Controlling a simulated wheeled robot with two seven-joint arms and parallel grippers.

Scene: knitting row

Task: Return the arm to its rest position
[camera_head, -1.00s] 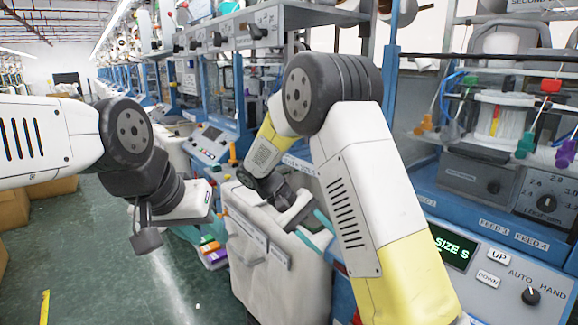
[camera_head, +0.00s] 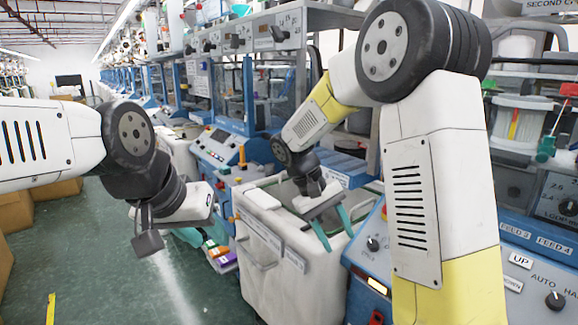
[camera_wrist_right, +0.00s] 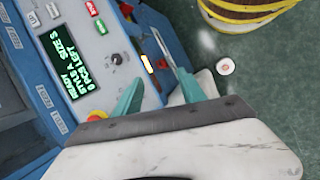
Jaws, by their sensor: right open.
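My right arm arches in from the right in the head view, its forearm angled down and left. My right gripper (camera_head: 336,226) hangs in front of the machines, above a white bin-like cabinet. In the right wrist view its two teal fingers (camera_wrist_right: 160,88) are spread apart with nothing between them. My left arm comes in from the left. My left gripper (camera_head: 185,222) is low in front of the machine row, beside the white bin. Its fingers are mostly hidden by its own body, so their opening cannot be made out.
The white bin (camera_head: 275,265) stands below my right gripper. A blue control panel (camera_head: 372,250) is just right of it. Colored boxes (camera_head: 222,257) lie left of the bin. The green floor (camera_head: 95,250) is open at left. The wrist view shows a small white disc (camera_wrist_right: 225,66) on the floor.

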